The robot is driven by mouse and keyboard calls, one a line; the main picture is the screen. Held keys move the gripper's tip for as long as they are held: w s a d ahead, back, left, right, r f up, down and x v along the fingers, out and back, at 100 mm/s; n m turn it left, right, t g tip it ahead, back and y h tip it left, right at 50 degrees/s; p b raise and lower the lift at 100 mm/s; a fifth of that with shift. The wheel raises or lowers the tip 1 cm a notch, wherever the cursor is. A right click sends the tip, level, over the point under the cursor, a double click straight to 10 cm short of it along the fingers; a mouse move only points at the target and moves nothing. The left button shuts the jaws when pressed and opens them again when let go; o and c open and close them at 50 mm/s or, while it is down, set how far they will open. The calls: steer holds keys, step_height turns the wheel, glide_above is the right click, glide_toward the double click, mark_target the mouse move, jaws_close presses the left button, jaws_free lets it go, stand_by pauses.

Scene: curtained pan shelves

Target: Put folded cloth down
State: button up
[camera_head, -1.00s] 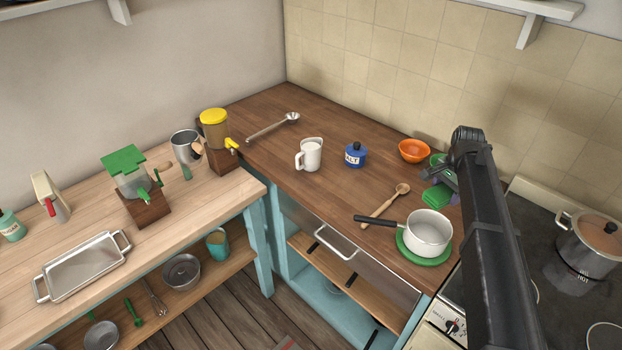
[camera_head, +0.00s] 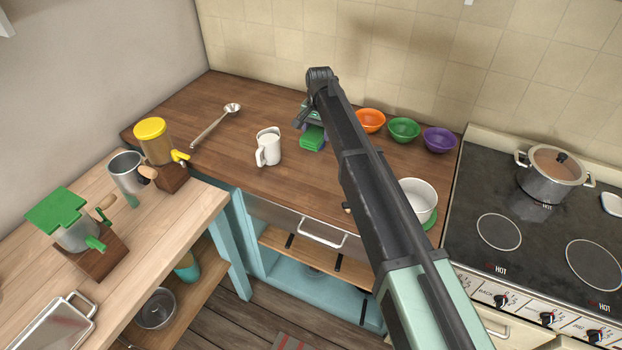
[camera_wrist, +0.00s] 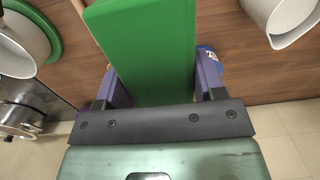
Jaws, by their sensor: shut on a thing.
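The folded cloth (camera_head: 312,139) is a thick bright green block. In the wrist view the green cloth (camera_wrist: 143,42) lies between the two purple fingers of my gripper (camera_wrist: 160,82), which is shut on it. In the head view my gripper (camera_head: 311,113) is over the wooden counter (camera_head: 215,155), right of the white jug (camera_head: 268,148), and partly hidden by my arm. I cannot tell whether the cloth touches the counter.
Orange (camera_head: 371,120), green (camera_head: 404,129) and purple (camera_head: 439,139) bowls stand at the back right. A white saucepan (camera_head: 420,196) on a green mat is partly behind my arm. A blue jar (camera_wrist: 208,50) is beside a finger. The counter's left is mostly clear.

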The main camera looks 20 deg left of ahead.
mark_target(316, 178)
step_height(316, 178, down, 19)
steer(key=b, duration=1.7)
steer(key=shift+a, duration=0.1)
steer(key=shift+r, duration=0.25)
steer(key=shift+f, duration=0.15)
steer(key=o, duration=1.2)
